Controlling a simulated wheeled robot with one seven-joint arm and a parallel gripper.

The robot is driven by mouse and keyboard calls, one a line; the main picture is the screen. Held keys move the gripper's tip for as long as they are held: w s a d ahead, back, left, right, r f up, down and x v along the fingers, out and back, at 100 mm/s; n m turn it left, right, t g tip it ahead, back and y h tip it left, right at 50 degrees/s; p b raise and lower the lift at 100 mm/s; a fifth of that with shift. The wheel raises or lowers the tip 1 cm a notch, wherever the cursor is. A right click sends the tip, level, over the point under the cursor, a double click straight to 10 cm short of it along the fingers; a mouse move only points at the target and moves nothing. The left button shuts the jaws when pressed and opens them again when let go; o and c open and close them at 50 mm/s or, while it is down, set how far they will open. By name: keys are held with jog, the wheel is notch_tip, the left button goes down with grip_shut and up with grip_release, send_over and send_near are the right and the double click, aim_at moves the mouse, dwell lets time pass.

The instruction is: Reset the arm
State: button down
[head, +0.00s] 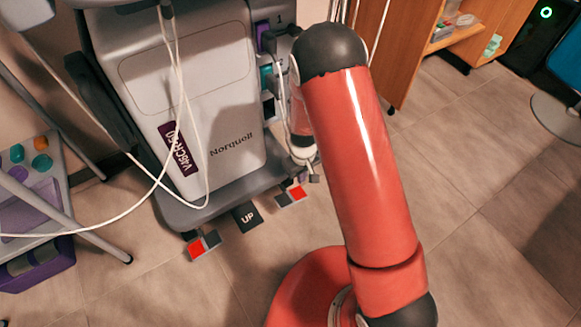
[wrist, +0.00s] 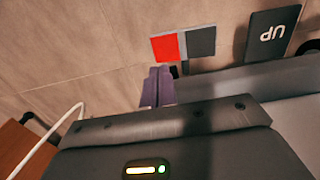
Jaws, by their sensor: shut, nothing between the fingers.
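My red arm reaches up, over a dark elbow, and down beside a grey machine (head: 190,90) marked "Norquell". My gripper (head: 314,178) points down near the machine's lower right corner in the head view, partly hidden behind my arm. In the wrist view the purple fingers of my gripper (wrist: 157,88) are together, with nothing between them, above the floor.
A black "UP" plate (head: 246,217) and two red-and-grey blocks (head: 203,245) (head: 291,196) lie at the machine's foot. White cables (head: 170,110) hang over it. A cart (head: 40,185) stands left, a wooden cabinet (head: 403,45) at back right. Tiled floor is clear at right.

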jog(key=s+d+r+m+t+p, duration=0.1)
jog(key=d+r, duration=0.1)
jog(key=r, duration=0.8)
jog(key=s+d+r+m+t+y+p, duration=0.1)
jog(key=d+r+p, duration=0.1)
jog(key=r, duration=0.8)
jog(key=s+d+r+m+p, duration=0.1)
jog(key=d+r, duration=0.1)
jog(key=r, duration=0.8)
jog(key=s+d+r+m+t+p, duration=0.1)
jog(key=s+d+r, duration=0.3)
jog(key=s+r, duration=0.4)
jog(key=s+d+r+m+t+h+p, duration=0.1)
jog(key=s+d+r+m+t+p, duration=0.1)
jog(key=s+r, duration=0.7)
jog(key=shift+d+r+m+t+p, duration=0.15)
jog(key=shift+d+m+t+p, duration=0.2)
jog(key=shift+d+p, duration=0.5)
jog(key=shift+s, duration=0.1)
